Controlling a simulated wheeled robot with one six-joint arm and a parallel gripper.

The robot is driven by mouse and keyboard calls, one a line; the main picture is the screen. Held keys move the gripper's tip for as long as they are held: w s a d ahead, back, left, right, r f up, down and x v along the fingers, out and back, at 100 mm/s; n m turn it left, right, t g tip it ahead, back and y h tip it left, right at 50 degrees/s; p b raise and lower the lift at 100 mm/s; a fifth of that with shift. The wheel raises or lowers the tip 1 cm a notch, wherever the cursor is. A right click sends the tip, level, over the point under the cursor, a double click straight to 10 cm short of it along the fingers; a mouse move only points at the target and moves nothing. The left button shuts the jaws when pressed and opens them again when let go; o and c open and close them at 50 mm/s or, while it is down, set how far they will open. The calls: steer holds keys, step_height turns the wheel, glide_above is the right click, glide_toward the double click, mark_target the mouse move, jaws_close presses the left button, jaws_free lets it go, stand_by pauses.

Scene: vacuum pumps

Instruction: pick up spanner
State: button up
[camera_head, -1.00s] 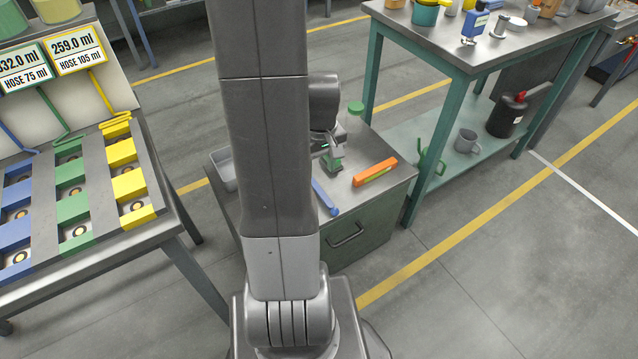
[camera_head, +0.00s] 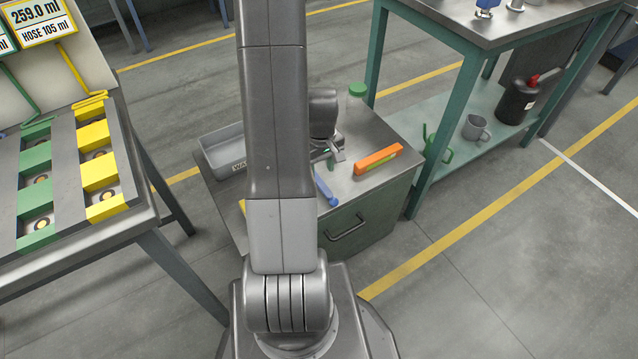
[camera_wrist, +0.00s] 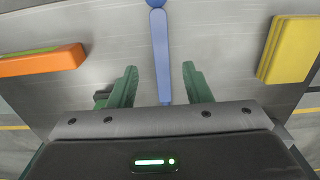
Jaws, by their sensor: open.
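A long blue tool, which looks like the spanner (camera_head: 326,190), lies on top of the green cabinet (camera_head: 381,126), near its front edge. In the wrist view the spanner (camera_wrist: 160,52) runs lengthwise between the green fingers of my gripper (camera_wrist: 159,72), with a gap on each side. My gripper is open and holds nothing. In the head view my gripper (camera_head: 334,158) is low over the cabinet top at the spanner's far end. My arm hides part of the cabinet top and most of the fingers there.
An orange bar with a green strip (camera_head: 378,160) lies right of the spanner. A yellow block (camera_wrist: 291,49) lies on the other side. A grey tray (camera_head: 222,150) and a green-capped jar (camera_head: 356,92) are also on the cabinet. A teal-legged table (camera_head: 447,124) stands close at right.

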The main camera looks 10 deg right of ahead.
mark_target(320, 181)
step_height(320, 181, down, 5)
steer(key=shift+w+a+f+b, duration=0.1)
steer(key=shift+a+b, duration=0.05)
steer(key=shift+b, duration=0.5)
jaws_close()
